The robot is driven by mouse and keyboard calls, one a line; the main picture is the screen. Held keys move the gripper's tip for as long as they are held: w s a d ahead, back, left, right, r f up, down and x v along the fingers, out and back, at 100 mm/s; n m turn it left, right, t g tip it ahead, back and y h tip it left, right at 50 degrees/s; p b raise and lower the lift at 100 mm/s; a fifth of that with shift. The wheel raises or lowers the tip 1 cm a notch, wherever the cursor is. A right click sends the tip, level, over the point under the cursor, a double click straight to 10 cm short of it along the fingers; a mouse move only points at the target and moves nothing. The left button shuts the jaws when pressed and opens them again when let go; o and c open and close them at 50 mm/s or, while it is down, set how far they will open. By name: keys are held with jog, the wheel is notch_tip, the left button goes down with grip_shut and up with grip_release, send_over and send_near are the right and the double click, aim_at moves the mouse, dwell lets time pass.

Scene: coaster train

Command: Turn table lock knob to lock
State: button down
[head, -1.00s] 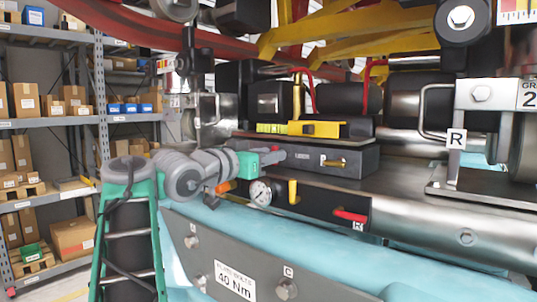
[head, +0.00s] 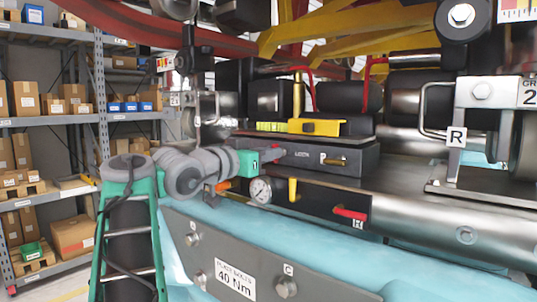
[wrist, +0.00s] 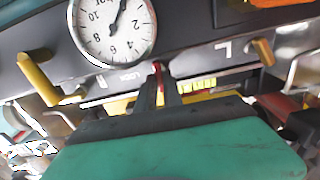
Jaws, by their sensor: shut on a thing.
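The lock knob (wrist: 157,68) shows in the wrist view as a thin red part between my fingers, with most of it hidden. My gripper (wrist: 158,88) is shut on it. In the head view my gripper (head: 276,154) reaches from the left to the left end of the dark control box (head: 345,163). A bit of red shows at the fingertips there. The word LOCK (head: 302,154) is just right of the fingertips, and also shows beside them in the wrist view (wrist: 123,78). The knob's exact angle cannot be told.
A pressure gauge (head: 260,190) sits just below my gripper. A yellow lever (head: 293,189), a red lever (head: 350,214) and a brass lever (head: 334,161) stick out nearby. A yellow level (head: 317,127) lies on top.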

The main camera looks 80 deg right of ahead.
jog(key=shift+f, duration=0.1)
jog(key=m+b, duration=0.3)
jog(key=shift+s+f+m, duration=0.1)
jog(key=shift+f+m, duration=0.05)
jog(key=shift+m, duration=0.15)
jog(key=m+b, duration=0.4)
jog(key=m, duration=0.1)
jog(key=m+b, duration=0.2)
jog(key=m, duration=0.3)
jog(key=shift+s, duration=0.1)
jog(key=shift+m+b, duration=0.75)
jog(key=shift+m, duration=1.25)
jog(key=shift+a, duration=0.1)
jog(key=c, duration=1.5)
grip_release()
